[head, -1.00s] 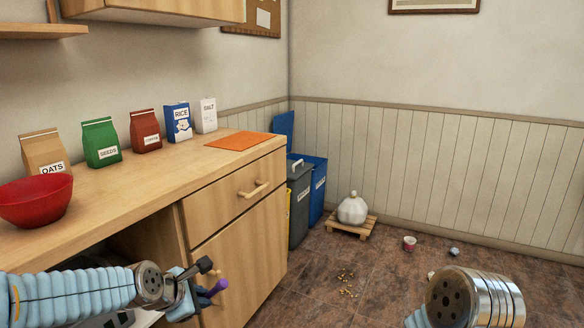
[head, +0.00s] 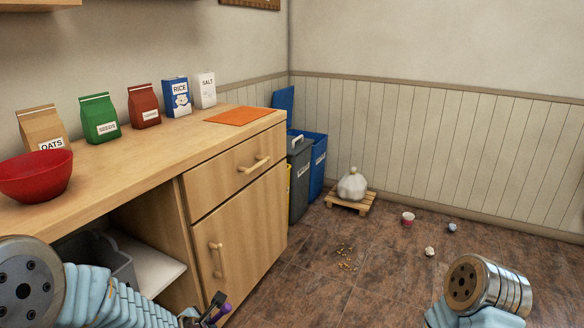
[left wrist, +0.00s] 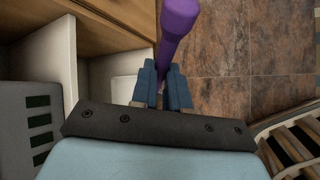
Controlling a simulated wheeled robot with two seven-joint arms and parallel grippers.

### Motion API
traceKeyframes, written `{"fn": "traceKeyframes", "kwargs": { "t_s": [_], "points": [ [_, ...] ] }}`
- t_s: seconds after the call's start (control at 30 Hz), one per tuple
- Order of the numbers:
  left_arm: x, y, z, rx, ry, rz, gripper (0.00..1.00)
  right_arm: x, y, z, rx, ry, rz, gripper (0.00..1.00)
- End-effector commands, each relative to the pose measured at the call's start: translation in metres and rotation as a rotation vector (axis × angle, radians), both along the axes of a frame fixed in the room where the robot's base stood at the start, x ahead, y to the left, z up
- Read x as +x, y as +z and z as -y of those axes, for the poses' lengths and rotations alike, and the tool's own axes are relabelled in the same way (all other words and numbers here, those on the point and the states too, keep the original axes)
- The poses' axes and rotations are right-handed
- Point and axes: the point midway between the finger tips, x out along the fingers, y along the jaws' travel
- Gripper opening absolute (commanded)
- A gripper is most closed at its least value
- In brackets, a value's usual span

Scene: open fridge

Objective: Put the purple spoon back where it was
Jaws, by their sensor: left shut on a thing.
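The purple spoon (left wrist: 177,22) is gripped in the jaws of my left gripper (left wrist: 162,88), its thick end pointing up and away in the left wrist view. The rest of the spoon is hidden by the fingers. My right arm shows at the lower right of the head view, but its gripper is out of view.
The wooden counter (head: 150,165) holds a red bowl (head: 36,176), several food packages and an orange mat (head: 238,115). Below are a drawer (head: 236,160), a closed door (head: 245,240) and an open bay with a grey crate (head: 115,262). Bins (head: 300,180) stand beyond; crumbs (head: 346,256) lie on the floor.

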Motion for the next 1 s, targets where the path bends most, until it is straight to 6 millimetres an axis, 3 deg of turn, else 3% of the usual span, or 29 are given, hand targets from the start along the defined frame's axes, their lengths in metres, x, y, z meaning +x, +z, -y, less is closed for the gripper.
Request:
{"fn": "traceKeyframes", "kwargs": {
  "t_s": [0.23, 0.63, 1.0],
  "points": [
    [0.000, 0.002, 0.000, 0.064, -0.070, -0.001, 0.00, 0.000, 0.004, 0.000, 0.000, 0.000, 0.000, 0.43],
    [0.000, 0.003, 0.000, 0.680, -0.740, -0.004, 0.00, 0.000, 0.030, 0.000, 0.000, 0.000, 0.001, 0.43],
    [0.001, 0.001, 0.000, 0.756, -0.824, -0.003, 0.00, 0.000, 0.031, 0.000, 0.000, 0.000, 0.000, 0.43]
  ]
}}
